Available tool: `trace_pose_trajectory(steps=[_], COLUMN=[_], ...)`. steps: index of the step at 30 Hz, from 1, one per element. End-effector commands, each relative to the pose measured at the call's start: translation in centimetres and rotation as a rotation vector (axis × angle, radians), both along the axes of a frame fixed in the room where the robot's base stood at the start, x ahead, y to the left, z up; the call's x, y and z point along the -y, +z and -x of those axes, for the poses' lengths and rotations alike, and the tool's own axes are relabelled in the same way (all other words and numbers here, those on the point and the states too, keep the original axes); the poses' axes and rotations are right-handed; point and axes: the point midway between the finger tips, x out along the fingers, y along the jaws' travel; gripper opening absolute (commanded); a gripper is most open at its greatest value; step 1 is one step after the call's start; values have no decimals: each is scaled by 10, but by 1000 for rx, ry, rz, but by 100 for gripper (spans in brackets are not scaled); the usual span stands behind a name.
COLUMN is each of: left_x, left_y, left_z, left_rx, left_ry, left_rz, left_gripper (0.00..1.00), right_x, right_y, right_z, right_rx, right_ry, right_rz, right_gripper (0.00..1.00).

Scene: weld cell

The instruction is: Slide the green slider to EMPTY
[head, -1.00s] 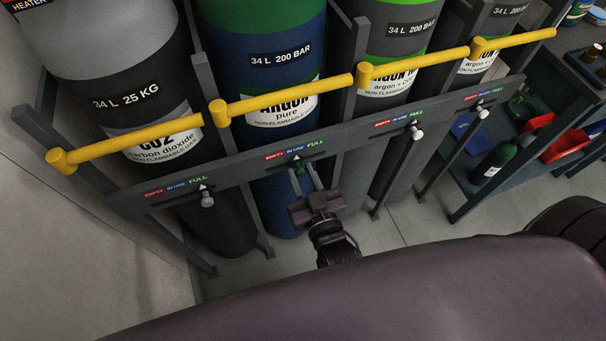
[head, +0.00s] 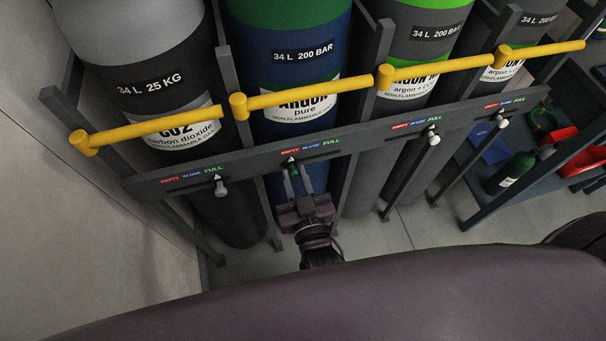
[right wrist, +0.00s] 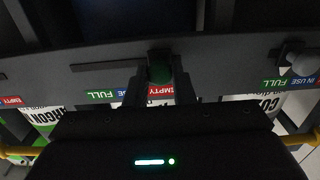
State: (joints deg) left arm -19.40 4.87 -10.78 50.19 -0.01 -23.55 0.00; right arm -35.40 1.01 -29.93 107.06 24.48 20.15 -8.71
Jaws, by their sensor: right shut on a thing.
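The green slider (head: 294,171) sits on the grey rail in front of the blue argon cylinder. Its white pointer is under the red EMPTY label (head: 289,153), at the left end of its slot in the head view. In the right wrist view the green knob (right wrist: 160,70) is beside the EMPTY label (right wrist: 165,90), with the slot running off to the left. My right gripper (head: 293,184) is shut on the green slider, one finger on each side. My left gripper is not in view.
Grey-white sliders sit on the rail for the CO2 cylinder (head: 221,191) and the two argon-mix cylinders (head: 433,138) (head: 502,121). Yellow bars (head: 310,95) cross the cylinders above the rail. A shelf with a red bin (head: 585,161) and a green bottle (head: 510,172) stands at right.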

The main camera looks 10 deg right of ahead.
Motion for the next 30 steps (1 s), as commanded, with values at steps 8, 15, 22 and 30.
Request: trace_pose_trajectory(steps=[8,15,22,30], left_x=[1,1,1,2], left_y=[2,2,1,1], left_z=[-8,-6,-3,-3], left_rx=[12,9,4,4], left_ry=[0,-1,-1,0], left_rz=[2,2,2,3], left_gripper=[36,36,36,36], right_x=[-3,-2,-1,-1], right_y=[-1,-1,-2,-1], right_z=[1,2,34,72], right_rx=[-2,-2,-6,-4], right_ry=[9,6,8,9], right_rz=[-5,-3,-4,-4], right_gripper=[45,45,45,45])
